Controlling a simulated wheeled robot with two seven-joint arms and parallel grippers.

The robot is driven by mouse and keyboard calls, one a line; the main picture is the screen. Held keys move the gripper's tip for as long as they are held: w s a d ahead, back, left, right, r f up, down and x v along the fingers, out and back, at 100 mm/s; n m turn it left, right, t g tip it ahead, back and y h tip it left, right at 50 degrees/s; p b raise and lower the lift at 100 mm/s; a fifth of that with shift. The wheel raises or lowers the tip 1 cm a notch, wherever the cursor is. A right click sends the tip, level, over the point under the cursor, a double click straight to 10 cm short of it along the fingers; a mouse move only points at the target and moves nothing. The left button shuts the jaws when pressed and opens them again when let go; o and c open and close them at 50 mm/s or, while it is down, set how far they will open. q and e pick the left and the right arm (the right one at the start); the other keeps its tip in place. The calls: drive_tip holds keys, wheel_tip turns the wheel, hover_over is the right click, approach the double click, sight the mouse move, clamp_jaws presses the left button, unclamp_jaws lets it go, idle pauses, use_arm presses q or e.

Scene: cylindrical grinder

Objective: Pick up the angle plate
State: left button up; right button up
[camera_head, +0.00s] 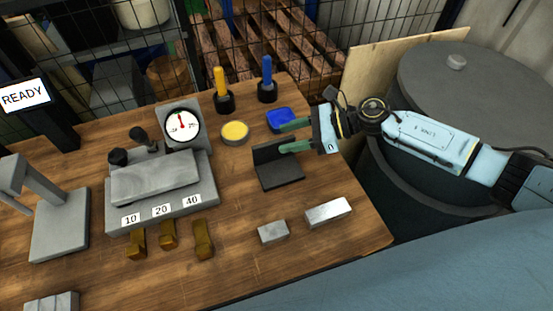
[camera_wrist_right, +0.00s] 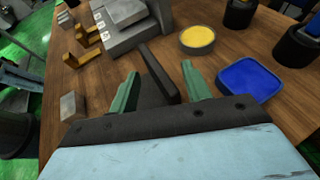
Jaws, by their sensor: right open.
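The angle plate (camera_head: 280,176) is a dark grey L-shaped block on the wooden table, with a flat base and an upright wall at the back. My right gripper (camera_head: 281,139) comes in from the right with its green fingers apart. One finger is in front of the upright wall and the other behind it. In the right wrist view the dark wall of the angle plate (camera_wrist_right: 160,72) shows between the open fingers (camera_wrist_right: 160,69), with a gap at least on the right side. The gripper body hides part of the plate there. My left gripper is not in view.
A blue dish (camera_head: 283,114) is close behind the right fingers, and a yellow-topped tin (camera_head: 235,132) is behind the plate. Two metal blocks (camera_head: 327,212) (camera_head: 272,232) lie in front. A grinder-like fixture with a dial (camera_head: 182,125) stands left. A dark drum (camera_head: 460,95) stands right.

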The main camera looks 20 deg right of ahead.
drive_tip(key=shift+w+a+f, duration=0.15)
drive_tip(key=shift+a+f, duration=0.15)
drive_tip(key=shift+a, duration=0.35)
clamp_jaws()
drive_tip(key=shift+f, duration=0.1)
drive_tip(key=shift+s+d+f, duration=0.1)
drive_tip(key=shift+s+f, duration=0.1)
drive_tip(key=shift+f, duration=0.05)
idle(0.5)
drive_tip(key=shift+w+r, duration=0.1)
drive_tip(key=shift+r, duration=0.15)
